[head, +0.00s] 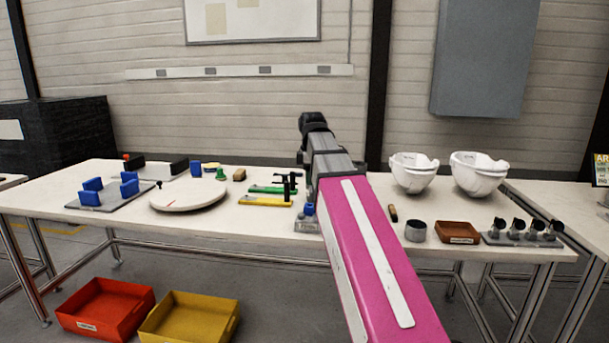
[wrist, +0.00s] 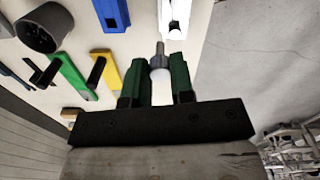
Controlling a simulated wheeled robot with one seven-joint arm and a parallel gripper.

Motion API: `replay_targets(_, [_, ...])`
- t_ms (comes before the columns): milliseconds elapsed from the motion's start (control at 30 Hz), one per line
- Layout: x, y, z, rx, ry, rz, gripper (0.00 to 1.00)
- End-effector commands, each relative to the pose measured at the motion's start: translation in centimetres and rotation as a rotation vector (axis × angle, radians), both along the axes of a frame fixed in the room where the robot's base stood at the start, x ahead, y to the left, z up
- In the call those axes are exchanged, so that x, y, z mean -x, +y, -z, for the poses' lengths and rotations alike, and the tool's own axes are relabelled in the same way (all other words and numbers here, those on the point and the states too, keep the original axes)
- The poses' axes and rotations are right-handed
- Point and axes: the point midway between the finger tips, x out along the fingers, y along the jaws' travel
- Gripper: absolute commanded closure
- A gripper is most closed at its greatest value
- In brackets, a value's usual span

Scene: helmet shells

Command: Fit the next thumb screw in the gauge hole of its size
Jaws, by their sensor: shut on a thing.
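My gripper (wrist: 159,64) shows in the wrist view with its two green fingers shut on a thumb screw (wrist: 160,54). The screw has a grey shank and a pale rounded part between the fingers. Its shank points away from the gripper. A white piece (wrist: 174,12) with a dark spot near its end lies just beyond the screw; I cannot tell whether it is the gauge. The screw looks apart from it. In the head view my arm hides the gripper's fingers and the screw. I cannot pick out the gauge holes for sure.
Green (head: 267,189) and yellow (head: 265,201) bars with black handles lie left of my arm, beside a grey block with a blue top (head: 308,211). A round white disc (head: 188,196) is farther left. A grey cup (head: 416,232), brown tray (head: 457,233) and white shells (head: 413,175) stand right.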

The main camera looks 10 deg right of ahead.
Motion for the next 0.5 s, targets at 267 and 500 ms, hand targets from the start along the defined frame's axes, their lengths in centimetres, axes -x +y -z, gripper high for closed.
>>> replay_targets(267, [1.1, -2.1, 0.9, 0.000, 0.000, 0.001, 0.98])
replay_targets(500, [1.9, -3.8, 1.7, 0.000, 0.000, 0.001, 0.98])
